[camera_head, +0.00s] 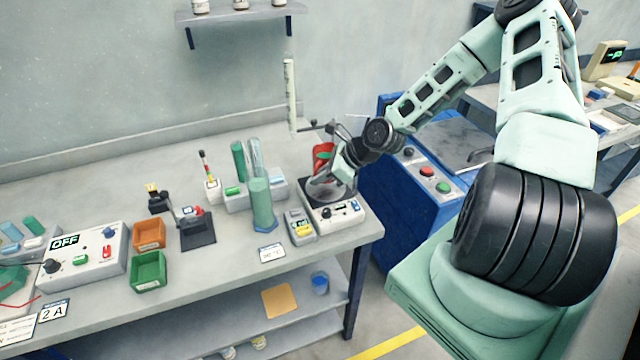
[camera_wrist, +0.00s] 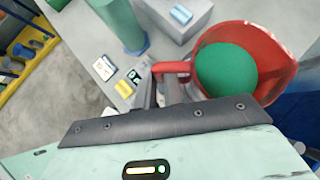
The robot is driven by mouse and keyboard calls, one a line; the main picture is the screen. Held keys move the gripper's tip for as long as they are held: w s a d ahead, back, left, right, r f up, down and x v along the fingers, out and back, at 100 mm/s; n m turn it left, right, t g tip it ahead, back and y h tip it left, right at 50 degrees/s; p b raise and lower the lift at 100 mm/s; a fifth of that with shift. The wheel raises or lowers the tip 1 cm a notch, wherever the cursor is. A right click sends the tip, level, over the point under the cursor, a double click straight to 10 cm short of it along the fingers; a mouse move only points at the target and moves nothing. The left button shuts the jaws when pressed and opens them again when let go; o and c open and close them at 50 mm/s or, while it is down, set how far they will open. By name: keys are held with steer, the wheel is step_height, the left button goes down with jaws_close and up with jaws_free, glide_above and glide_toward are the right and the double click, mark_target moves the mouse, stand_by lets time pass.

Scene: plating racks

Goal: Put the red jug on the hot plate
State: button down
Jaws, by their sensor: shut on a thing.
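The red jug (camera_head: 322,152) is at the right end of the bench, partly hidden by my gripper (camera_head: 338,172). In the wrist view the jug (camera_wrist: 282,70) shows from above, with a green round surface inside and its handle (camera_wrist: 168,68) toward the left. My gripper (camera_wrist: 168,90) is shut on the handle. The hot plate (camera_head: 338,216), a white box with a dial and a dark top, stands at the bench's right end, under my gripper and the jug. I cannot tell whether the jug touches it.
A small grey device (camera_head: 300,226) stands directly left of the hot plate. A green cylinder (camera_head: 262,204) and a grey rack (camera_head: 238,200) are further left. A stand with a clamp (camera_head: 335,128) rises behind the jug. A blue cabinet (camera_head: 420,205) stands to the right.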

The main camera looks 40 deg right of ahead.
steer(key=shift+f+p, duration=0.45)
steer(key=shift+f, duration=1.35)
steer(key=shift+f, duration=0.1)
steer(key=c, duration=1.5)
jaws_free()
